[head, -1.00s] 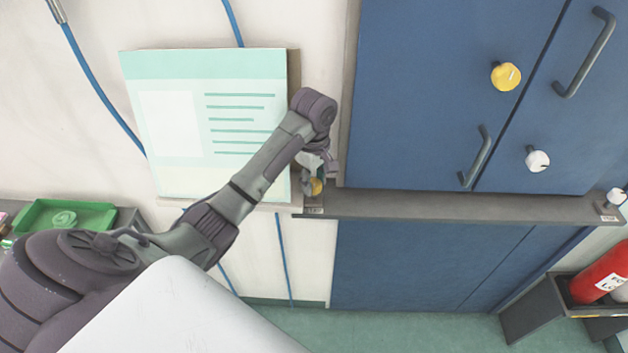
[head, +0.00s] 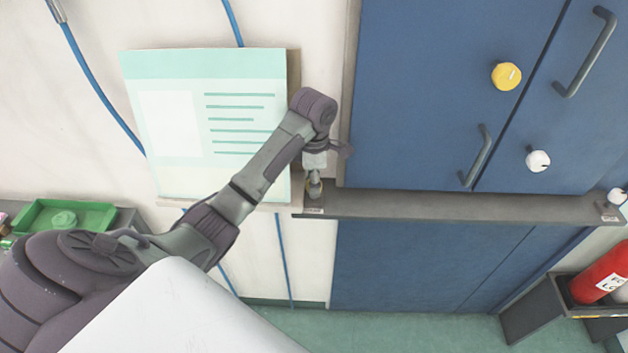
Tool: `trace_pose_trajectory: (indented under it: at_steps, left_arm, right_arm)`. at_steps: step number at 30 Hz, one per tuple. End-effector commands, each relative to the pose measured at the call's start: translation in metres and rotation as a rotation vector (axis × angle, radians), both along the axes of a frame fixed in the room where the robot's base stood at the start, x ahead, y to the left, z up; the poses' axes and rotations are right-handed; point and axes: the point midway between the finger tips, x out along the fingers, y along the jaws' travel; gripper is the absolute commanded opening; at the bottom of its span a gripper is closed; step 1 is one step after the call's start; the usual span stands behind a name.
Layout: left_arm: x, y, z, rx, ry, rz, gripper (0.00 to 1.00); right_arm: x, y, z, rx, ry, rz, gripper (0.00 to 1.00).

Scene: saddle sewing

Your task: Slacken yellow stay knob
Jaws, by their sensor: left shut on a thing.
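A small yellow knob (head: 314,187) sits at the left end of the grey ledge below the blue cabinet, above a small label (head: 313,210) too small to read. My left gripper (head: 314,177) reaches down to it from above and is shut on it. The fingers hide most of the knob, so its turn angle does not show. A larger yellow knob (head: 506,76) with a pale mark is on the left cabinet door, apart from the gripper. My right gripper is not in view.
A white knob (head: 538,161) is on the right cabinet door, and another white knob (head: 617,196) is at the ledge's right end. Door handles (head: 477,157) stick out. A poster (head: 180,125) hangs left of the gripper. A green tray (head: 65,217) and a red extinguisher (head: 600,275) are at the sides.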

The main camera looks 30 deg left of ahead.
Motion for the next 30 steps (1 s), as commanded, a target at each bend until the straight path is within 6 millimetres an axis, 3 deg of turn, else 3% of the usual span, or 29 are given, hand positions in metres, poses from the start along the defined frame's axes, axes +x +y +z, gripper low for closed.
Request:
trace_pose_trajectory:
  at_steps: [22, 23, 27, 30]
  left_arm:
    - [0.0014, 0.0015, 0.0027, 0.002, -0.006, 0.089, 0.05]
    - [0.0014, 0.0015, 0.0027, 0.002, -0.006, 0.089, 0.45]
    - [0.0009, 0.0011, 0.0020, 0.001, -0.004, 0.088, 0.65]
    - [0.0007, 0.0008, 0.0014, 0.001, -0.003, 0.087, 0.65]
  right_arm:
    - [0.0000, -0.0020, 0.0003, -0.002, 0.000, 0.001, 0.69]
    - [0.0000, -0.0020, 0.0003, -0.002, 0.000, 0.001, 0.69]
    - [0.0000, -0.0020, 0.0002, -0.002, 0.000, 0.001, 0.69]
    - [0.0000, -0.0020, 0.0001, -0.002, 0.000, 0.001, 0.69]
